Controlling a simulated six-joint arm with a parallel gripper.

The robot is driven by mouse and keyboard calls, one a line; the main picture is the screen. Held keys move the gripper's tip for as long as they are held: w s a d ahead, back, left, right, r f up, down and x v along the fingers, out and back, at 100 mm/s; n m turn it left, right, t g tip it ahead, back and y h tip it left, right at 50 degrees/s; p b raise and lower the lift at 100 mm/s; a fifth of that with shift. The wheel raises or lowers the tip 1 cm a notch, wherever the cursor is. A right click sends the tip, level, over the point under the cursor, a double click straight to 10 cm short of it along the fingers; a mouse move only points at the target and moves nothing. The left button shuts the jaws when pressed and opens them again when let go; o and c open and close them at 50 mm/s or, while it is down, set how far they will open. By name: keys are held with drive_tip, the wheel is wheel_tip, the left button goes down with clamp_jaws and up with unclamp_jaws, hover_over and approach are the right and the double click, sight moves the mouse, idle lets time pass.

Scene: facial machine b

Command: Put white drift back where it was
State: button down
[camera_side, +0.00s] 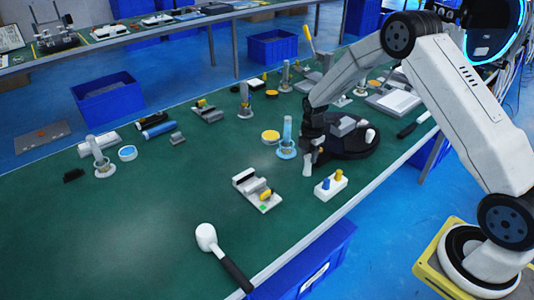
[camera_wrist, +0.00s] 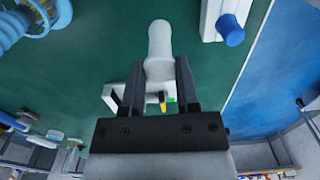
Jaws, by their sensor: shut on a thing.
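The white drift (camera_wrist: 160,42) is a small pale piece with a rounded end. My gripper (camera_wrist: 160,88) is shut on it, and its two dark fingers stand either side of it in the wrist view. In the side view the drift (camera_side: 307,164) hangs below my gripper (camera_side: 309,150), above the green table. A white block (camera_side: 328,190) with a blue peg and a yellow peg stands just to the right and nearer the camera. The block's edge and blue peg also show in the wrist view (camera_wrist: 232,30).
A white-headed mallet (camera_side: 208,238) lies in front. The table's left front is clear.

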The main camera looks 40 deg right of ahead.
sight(309, 157)
drive_tip(key=shift+f, duration=1.4)
drive_tip(key=shift+f, duration=0.1)
drive_tip(key=shift+c, duration=1.7)
unclamp_jaws()
wheel_tip(309, 157, up, 12)
